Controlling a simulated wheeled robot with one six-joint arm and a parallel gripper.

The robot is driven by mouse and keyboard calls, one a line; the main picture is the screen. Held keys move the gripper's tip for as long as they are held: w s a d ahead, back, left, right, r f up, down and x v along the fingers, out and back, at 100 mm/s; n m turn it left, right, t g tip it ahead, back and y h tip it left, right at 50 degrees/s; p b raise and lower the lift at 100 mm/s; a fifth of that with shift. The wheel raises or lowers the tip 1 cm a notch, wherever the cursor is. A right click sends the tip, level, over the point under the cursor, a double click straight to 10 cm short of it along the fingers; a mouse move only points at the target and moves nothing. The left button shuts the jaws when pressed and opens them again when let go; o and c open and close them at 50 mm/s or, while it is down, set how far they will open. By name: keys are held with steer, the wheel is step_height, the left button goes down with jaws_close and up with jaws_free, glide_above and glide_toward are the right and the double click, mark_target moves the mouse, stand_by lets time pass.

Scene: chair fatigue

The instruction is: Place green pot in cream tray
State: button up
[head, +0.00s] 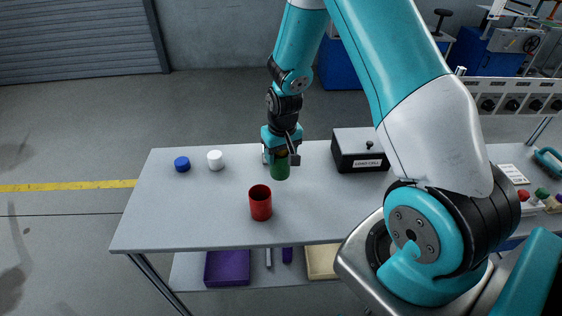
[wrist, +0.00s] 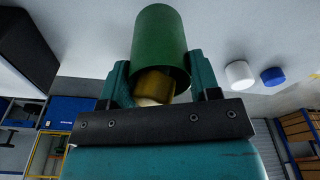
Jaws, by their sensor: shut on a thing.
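The green pot (head: 280,170) is upright at the far middle part of the table, and my gripper (head: 281,155) is over it. In the wrist view the green pot (wrist: 160,38) lies between the two fingers of my gripper (wrist: 161,85), which are shut on it near its rim. Something yellow-brown and cream (wrist: 154,86) shows at the pot's mouth; I cannot tell what it is. Whether the pot's base touches the table is unclear. The cream tray (head: 321,262) is on the lower shelf under the table's front edge, partly hidden by the tabletop and my arm.
On the table (head: 180,215) stand a red pot (head: 261,204), a white cap (head: 215,160), a blue cap (head: 182,164) and a black box (head: 358,152). A purple tray (head: 227,268) and small purple and grey items are on the lower shelf. The table's front left is clear.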

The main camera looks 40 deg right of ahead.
mark_target(280, 164)
steer(key=shift+f, duration=1.85)
steer(key=shift+f, duration=0.1)
steer(key=o, duration=1)
